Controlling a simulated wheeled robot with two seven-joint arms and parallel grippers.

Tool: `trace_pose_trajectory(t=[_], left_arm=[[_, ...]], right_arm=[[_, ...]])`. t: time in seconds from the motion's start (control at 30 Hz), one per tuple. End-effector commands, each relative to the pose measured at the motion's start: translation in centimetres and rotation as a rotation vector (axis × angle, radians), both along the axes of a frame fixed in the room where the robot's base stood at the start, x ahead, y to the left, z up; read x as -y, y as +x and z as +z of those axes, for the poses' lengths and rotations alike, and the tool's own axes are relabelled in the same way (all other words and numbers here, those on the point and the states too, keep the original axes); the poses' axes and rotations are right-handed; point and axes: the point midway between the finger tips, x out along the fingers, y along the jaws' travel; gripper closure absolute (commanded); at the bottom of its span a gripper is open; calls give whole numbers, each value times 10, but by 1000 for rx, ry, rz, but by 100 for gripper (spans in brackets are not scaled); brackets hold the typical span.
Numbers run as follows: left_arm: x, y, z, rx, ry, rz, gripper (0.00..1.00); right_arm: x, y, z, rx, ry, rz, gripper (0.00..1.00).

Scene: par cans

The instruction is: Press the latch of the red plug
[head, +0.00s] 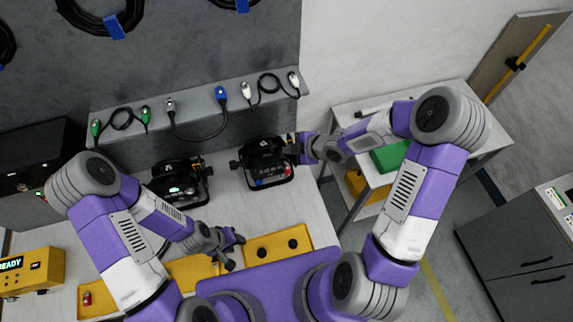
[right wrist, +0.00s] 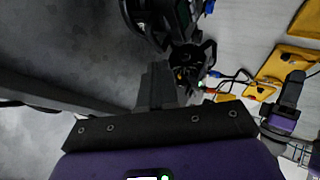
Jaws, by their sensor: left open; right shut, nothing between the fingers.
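The plug's latch is too small to make out. My right gripper (head: 294,148) is at the right side of this can, shut and empty. In the right wrist view its shut fingers (right wrist: 158,75) point toward dark can parts (right wrist: 185,60); I cannot tell if they touch. My left gripper (head: 236,245) is open and empty over the front of the bench, left of the yellow tray with two dark round pieces.
A second black par can (head: 182,187) stands to the left. A grey shelf (head: 200,102) behind carries several cables with green, blue and white plugs. Yellow trays (head: 262,244) lie along the front edge. A yellow box (head: 30,271) reads READY. A side table holds a green box (head: 388,157).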

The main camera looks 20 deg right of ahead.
Motion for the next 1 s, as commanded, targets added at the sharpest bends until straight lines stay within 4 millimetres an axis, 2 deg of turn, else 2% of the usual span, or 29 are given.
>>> trace_pose_trajectory(t=[0.17,0.33,0.4,0.6,0.8,1.0], left_arm=[[0,1,-3,1,0,0,57],[0,1,-9,1,0,0,57],[0,1,-22,2,0,1,57],[0,1,-45,1,0,0,57],[0,1,-57,1,0,0,57],[0,1,-59,1,0,0,57]], right_arm=[[-1,0,-11,-2,2,1,100],[-1,-1,-36,-4,0,1,100],[0,0,-49,-1,0,0,100],[0,0,-75,0,-1,1,100],[0,0,-86,0,0,0,100],[0,0,-88,0,0,0,100]])
